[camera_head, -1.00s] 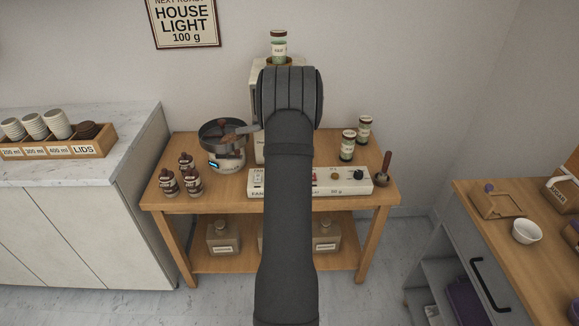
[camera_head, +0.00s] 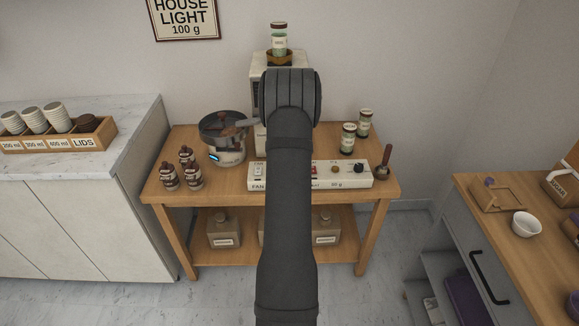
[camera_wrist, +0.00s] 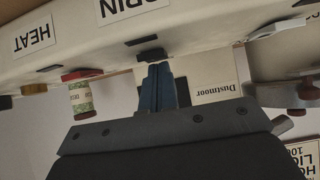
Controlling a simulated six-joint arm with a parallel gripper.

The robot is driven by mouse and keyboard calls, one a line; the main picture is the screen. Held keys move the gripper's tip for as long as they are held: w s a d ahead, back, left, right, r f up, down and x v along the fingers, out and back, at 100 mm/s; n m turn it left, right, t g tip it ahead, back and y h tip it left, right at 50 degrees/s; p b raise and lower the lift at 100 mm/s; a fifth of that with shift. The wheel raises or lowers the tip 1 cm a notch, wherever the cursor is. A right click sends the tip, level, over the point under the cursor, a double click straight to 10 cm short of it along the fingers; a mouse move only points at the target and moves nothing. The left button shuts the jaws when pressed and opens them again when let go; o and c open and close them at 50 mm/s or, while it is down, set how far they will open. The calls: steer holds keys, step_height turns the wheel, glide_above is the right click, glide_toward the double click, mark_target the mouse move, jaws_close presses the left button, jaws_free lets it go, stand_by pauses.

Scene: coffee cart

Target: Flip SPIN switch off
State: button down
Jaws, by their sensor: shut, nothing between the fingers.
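The cream control panel (camera_head: 345,181) lies along the front of the wooden table, its middle hidden behind my arm in the head view. It fills the top of the wrist view, upside down, with a partly cut-off label that looks like SPIN (camera_wrist: 133,8) and a HEAT label (camera_wrist: 33,36). A small dark switch (camera_wrist: 151,55) sticks out beside the SPIN label. My gripper (camera_wrist: 158,70) is shut and empty, its dark blue fingertips right at this switch; I cannot tell whether they touch. The switch's position is unclear.
A red switch (camera_wrist: 82,74) juts out near HEAT. A roaster pan (camera_head: 224,128) and dark bottles (camera_head: 181,172) stand left of my arm; green-labelled jars (camera_head: 348,139) stand behind the panel's right part. A dark-handled tool (camera_head: 385,165) stands at the right end.

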steer(key=shift+w, duration=0.1)
steer(key=shift+w+r, duration=0.15)
steer(key=shift+w, duration=0.45)
steer(key=shift+r, duration=0.15)
steer(key=shift+w+r, duration=0.1)
steer(key=shift+r, duration=0.25)
steer(key=r, duration=0.3)
steer(key=shift+w, duration=0.2)
steer(key=w+r+v, duration=0.1)
steer(key=v, duration=0.8)
steer(key=shift+r, duration=0.7)
